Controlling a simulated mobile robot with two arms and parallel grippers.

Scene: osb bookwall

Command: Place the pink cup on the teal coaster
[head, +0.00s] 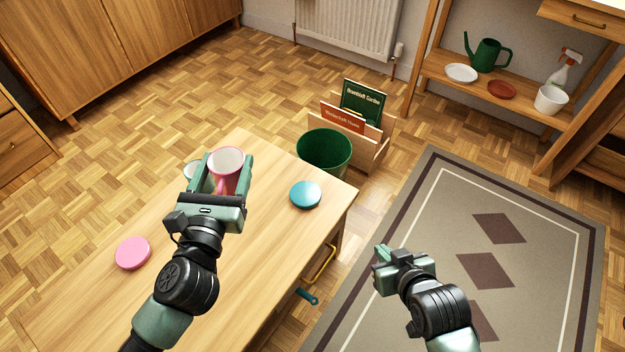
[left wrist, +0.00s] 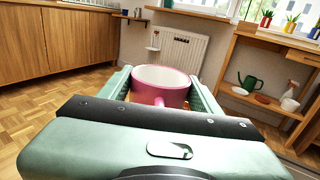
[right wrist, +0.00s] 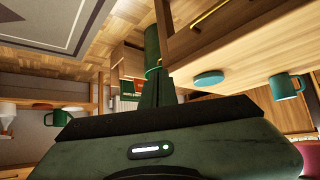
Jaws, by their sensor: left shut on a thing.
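The pink cup (head: 226,166), white inside, is held upright between the fingers of my left gripper (head: 222,172), over the far part of the wooden table. It also shows between the fingers in the left wrist view (left wrist: 160,88). The teal coaster (head: 305,195) lies bare on the table near its right edge, to the right of the pink cup. It also shows in the right wrist view (right wrist: 209,78). My right gripper (head: 385,258) is off the table's right side, above the rug; its fingers look together and empty.
A teal cup (right wrist: 285,86) stands on the table, mostly hidden behind my left gripper in the head view. A pink coaster (head: 133,253) lies on the table (head: 80,295) at left. A green bin (head: 324,150) and a book rack (head: 372,155) stand beyond the far edge.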

